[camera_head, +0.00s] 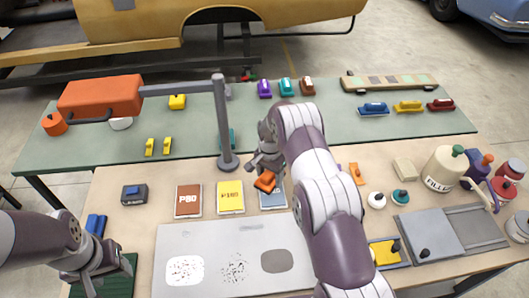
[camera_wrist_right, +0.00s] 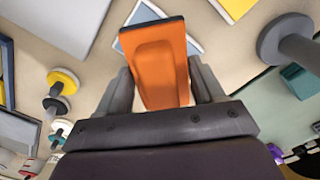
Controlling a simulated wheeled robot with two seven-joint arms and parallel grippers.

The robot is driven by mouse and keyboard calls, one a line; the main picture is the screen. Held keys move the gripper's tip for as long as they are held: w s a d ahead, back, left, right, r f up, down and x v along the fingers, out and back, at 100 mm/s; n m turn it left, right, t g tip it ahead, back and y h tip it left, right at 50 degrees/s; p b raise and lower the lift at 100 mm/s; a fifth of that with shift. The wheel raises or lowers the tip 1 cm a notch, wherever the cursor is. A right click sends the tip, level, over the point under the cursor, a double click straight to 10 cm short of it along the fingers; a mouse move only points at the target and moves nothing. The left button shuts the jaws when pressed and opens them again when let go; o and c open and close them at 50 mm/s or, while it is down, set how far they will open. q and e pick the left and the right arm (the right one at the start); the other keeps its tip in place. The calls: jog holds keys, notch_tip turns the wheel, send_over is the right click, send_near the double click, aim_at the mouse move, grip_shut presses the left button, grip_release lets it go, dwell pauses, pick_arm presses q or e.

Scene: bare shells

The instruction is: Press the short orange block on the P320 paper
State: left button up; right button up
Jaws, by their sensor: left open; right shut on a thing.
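The orange block (camera_head: 265,181) is held in my right gripper (camera_head: 262,170) over the blue sheet (camera_head: 272,199), third in the row of papers. The arm and block partly cover this sheet and its label is not readable. In the right wrist view the orange block (camera_wrist_right: 160,65) sits tilted between the fingers of my right gripper (camera_wrist_right: 160,90), with the blue sheet (camera_wrist_right: 143,14) behind it. I cannot tell whether the block touches the sheet. My left gripper (camera_head: 92,284) is open at the lower left, over a green board.
The red P80 sheet (camera_head: 188,200) and yellow P180 sheet (camera_head: 230,197) lie to the left. A grey post (camera_head: 223,120) stands behind them. A pale panel (camera_head: 230,260) with patches lies in front. A filler can (camera_head: 444,170) and small pots stand at right. Another orange item (camera_head: 356,174) lies beside my right arm.

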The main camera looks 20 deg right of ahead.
aim_at(272, 183)
jog(key=shift+w+d+r+m, duration=0.1)
jog(key=shift+w+m, duration=0.2)
jog(key=shift+s+d+f, duration=0.15)
jog(key=shift+f, duration=0.05)
jog(key=shift+s+d+f+b, duration=0.2)
jog(key=shift+f+b, duration=0.15)
jog(key=shift+f, duration=0.15)
jog(key=shift+s+d+f+b, duration=0.15)
jog(key=shift+f+b, duration=0.2)
jog(key=shift+f, duration=0.15)
jog(key=f, duration=0.1)
jog(key=f+b, duration=0.1)
jog(key=f, duration=0.1)
jog(key=shift+w+a+f, duration=0.2)
jog(key=shift+w+a, duration=0.05)
jog(key=shift+w, duration=0.1)
jog(key=shift+s+d, duration=0.15)
jog(key=shift+s, duration=0.05)
pick_arm(q)
jog(key=shift+s+d+f, duration=0.15)
jog(key=shift+s+f, duration=0.05)
jog(key=shift+f, duration=0.25)
jog(key=shift+s+d+f, duration=0.1)
jog(key=shift+s+f, duration=0.05)
jog(key=shift+f, duration=0.3)
jog(key=shift+w+a, duration=0.1)
pick_arm(e)
jog(key=shift+w, duration=0.1)
pick_arm(q)
jog(key=shift+f, duration=0.1)
